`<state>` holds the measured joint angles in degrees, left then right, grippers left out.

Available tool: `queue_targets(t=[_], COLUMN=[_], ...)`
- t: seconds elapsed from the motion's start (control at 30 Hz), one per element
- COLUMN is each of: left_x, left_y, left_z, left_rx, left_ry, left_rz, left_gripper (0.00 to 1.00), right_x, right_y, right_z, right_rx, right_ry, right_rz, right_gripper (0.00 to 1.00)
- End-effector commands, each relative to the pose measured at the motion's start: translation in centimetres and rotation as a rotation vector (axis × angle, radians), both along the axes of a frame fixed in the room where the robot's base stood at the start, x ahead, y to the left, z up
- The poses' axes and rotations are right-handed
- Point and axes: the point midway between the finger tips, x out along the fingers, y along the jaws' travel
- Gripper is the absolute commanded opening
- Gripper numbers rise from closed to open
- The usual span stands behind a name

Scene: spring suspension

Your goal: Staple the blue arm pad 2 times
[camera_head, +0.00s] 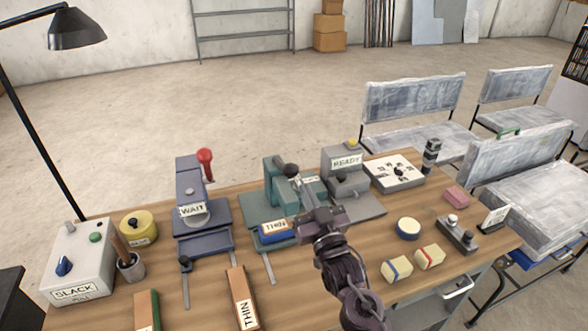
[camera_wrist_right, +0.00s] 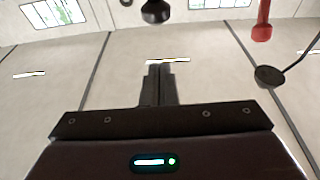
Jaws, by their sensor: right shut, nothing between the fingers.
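A pad with a blue side and a THIN label (camera_head: 276,229) lies at the front of the teal press-like machine (camera_head: 278,190), under its head. The machine's dark round lever knob (camera_head: 291,170) stands up; it also shows in the right wrist view (camera_wrist_right: 157,11). My right gripper (camera_head: 303,211) is beside the machine, just below and right of the knob, and hides part of the machine. Its fingers (camera_wrist_right: 160,75) are shut and empty in the right wrist view, apart from the knob there. My left gripper is not in view.
A navy machine labelled WAIT (camera_head: 188,211) with a red knob (camera_head: 205,156) stands left. A grey READY unit (camera_head: 347,170) stands behind right. An orange-sided THIN block (camera_head: 241,299) and a SLACK box (camera_head: 75,265) are in front and left. Pale blocks (camera_head: 397,268) lie right.

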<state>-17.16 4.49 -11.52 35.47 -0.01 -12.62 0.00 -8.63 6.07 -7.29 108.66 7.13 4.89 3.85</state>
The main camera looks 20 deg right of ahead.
Motion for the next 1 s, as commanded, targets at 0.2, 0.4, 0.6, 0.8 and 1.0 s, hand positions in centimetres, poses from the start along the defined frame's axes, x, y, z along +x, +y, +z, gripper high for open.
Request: queue_targets(t=[0.2,0.4,0.6,0.8,1.0], left_x=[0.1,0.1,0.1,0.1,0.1], left_y=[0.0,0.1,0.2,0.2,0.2], left_z=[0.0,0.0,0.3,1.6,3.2], left_rx=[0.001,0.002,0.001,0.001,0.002], left_ry=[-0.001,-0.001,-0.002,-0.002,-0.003], left_rz=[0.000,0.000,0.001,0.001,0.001], left_gripper=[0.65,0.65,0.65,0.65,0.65], right_x=[0.3,0.2,0.7,3.5,7.7], right_y=[-0.1,-0.1,-0.1,0.0,0.1], right_z=[1.1,1.1,1.4,2.8,4.3], right_rx=[0.002,0.003,0.003,0.002,0.003], right_ry=[-0.081,-0.082,-0.082,-0.083,-0.083], right_rz=[-0.002,-0.002,-0.002,-0.003,-0.002], right_gripper=[0.00,0.00,0.00,0.00,0.00])
